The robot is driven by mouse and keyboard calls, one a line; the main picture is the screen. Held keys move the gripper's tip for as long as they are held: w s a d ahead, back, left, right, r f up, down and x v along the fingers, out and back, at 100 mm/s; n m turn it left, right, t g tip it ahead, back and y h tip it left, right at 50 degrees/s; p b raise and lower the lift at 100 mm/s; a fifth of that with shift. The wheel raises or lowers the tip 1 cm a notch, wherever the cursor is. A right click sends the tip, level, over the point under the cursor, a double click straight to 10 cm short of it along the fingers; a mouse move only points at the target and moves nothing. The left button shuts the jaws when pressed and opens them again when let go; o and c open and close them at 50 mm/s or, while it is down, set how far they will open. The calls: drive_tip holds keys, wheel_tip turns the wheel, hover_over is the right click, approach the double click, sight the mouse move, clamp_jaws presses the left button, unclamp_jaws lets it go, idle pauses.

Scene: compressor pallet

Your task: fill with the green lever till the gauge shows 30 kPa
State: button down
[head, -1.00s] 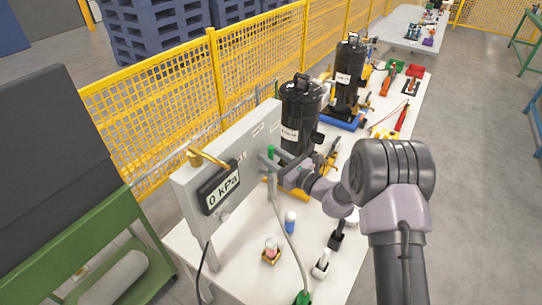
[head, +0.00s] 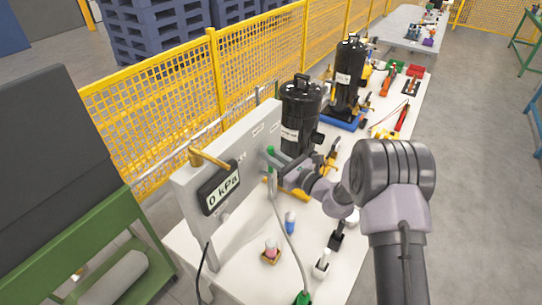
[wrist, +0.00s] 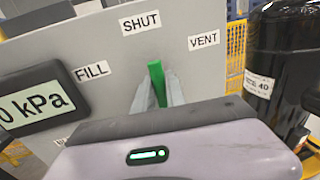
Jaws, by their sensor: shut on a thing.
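The green lever (wrist: 156,82) stands nearly upright on the grey panel, pointing at the SHUT label (wrist: 141,22). The FILL label (wrist: 91,71) is to its left and the VENT label (wrist: 204,40) to its right. My gripper (wrist: 158,92) is shut on the lever, with a finger on each side. In the head view the lever (head: 270,153) shows only partly beside my fingers. The gauge (head: 222,187) on the panel's left reads 0 kPa. Its display (wrist: 35,98) is cut off at the left of the wrist view.
Black compressors (head: 300,115) stand just behind the panel. A blue-capped bottle (head: 290,222), a pink-topped item (head: 270,250) and a hose are on the white table in front. A yellow mesh fence (head: 160,110) runs behind. Grey floor is open at right.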

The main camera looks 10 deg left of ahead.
idle(0.8)
drive_tip(key=s+n+b, duration=0.1)
drive_tip(key=n+b, duration=0.1)
drive_tip(key=b, duration=0.1)
drive_tip(key=s+a+f+n+b, duration=0.1)
drive_tip(key=n+b, duration=0.1)
drive_tip(key=b, duration=0.2)
drive_tip(key=s+f+n+y+b, duration=0.1)
drive_tip(key=s+b, duration=0.1)
drive_tip(key=b, duration=0.2)
drive_tip(key=shift+a+n, duration=0.2)
drive_tip(key=shift+n, duration=0.2)
drive_tip(key=n+b, duration=0.1)
drive_tip(key=b, duration=0.1)
drive_tip(key=s+n+b, duration=0.1)
drive_tip(key=b, duration=0.1)
drive_tip(key=s+f+n+y+b, duration=0.1)
drive_tip(key=b, duration=0.1)
drive_tip(key=shift+a+f+n, duration=0.1)
drive_tip(key=shift+a+n, duration=0.2)
drive_tip(key=shift+s+a+f+n+b, duration=0.1)
drive_tip(key=shift+s+n+b, duration=0.35)
drive_tip(key=shift+b, duration=0.8)
drive_tip(key=shift+w+n, duration=0.1)
drive_tip(key=shift+n, duration=0.15)
drive_tip(key=c, duration=1.4)
unclamp_jaws()
drive_tip(key=shift+o, duration=0.2)
